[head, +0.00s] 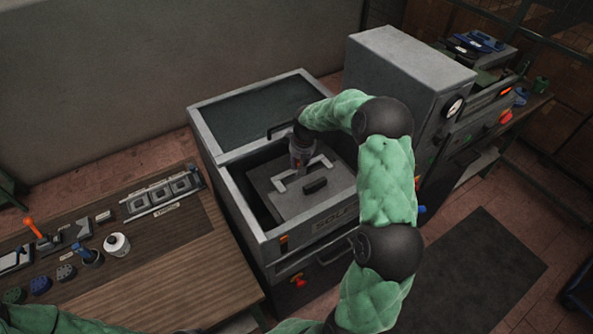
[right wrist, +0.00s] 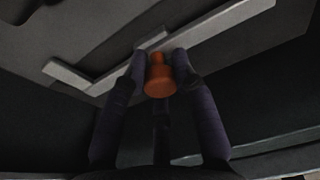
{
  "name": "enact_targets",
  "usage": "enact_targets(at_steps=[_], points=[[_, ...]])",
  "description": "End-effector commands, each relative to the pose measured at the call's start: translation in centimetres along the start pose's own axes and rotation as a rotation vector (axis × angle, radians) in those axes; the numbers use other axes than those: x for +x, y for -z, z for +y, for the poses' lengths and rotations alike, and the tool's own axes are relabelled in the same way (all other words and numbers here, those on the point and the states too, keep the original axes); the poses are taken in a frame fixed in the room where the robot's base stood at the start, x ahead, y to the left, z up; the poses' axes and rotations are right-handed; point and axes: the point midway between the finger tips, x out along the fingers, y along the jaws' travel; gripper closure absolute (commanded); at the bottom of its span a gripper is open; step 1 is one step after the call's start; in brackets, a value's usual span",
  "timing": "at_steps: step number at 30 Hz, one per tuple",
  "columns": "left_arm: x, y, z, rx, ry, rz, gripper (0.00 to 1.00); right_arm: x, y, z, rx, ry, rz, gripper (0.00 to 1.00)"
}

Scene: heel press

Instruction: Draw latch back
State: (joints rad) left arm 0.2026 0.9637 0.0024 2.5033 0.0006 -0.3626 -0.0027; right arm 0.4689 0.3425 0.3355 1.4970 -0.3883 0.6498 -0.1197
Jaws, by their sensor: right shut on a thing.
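My right gripper (head: 301,168) reaches down into the open front bay of a grey box-shaped machine (head: 225,180). In the head view the gripper hides the knob. A grey plate with a dark handle (head: 315,185) lies in the bay. My left gripper is out of view.
A wooden bench (head: 180,265) at the left carries a white roll (head: 117,244), a tray with square frames (head: 165,194) and small tools. A tall grey cabinet with a gauge (head: 410,75) stands close behind my right arm. A dark floor mat (head: 480,265) lies clear at the right.

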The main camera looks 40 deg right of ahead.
Motion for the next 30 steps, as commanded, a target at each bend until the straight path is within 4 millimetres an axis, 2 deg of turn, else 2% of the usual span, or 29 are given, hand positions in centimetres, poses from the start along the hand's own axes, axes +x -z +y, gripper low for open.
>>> enact_targets(at_steps=[14, 28, 29, 30], points=[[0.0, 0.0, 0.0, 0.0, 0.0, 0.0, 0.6, 0.1, 0.1, 0.0, 0.0, 0.0, 0.001, 0.96], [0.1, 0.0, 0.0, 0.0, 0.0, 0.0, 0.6, 0.6, 2.7, 0.0, -0.001, 0.0, 0.001, 0.96], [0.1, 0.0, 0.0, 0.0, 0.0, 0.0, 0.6, 0.6, 2.8, 0.0, -0.001, -0.001, 0.0, 0.69], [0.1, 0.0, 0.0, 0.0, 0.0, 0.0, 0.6, 0.6, 2.7, 0.0, 0.0, -0.001, 0.0, 0.58]])
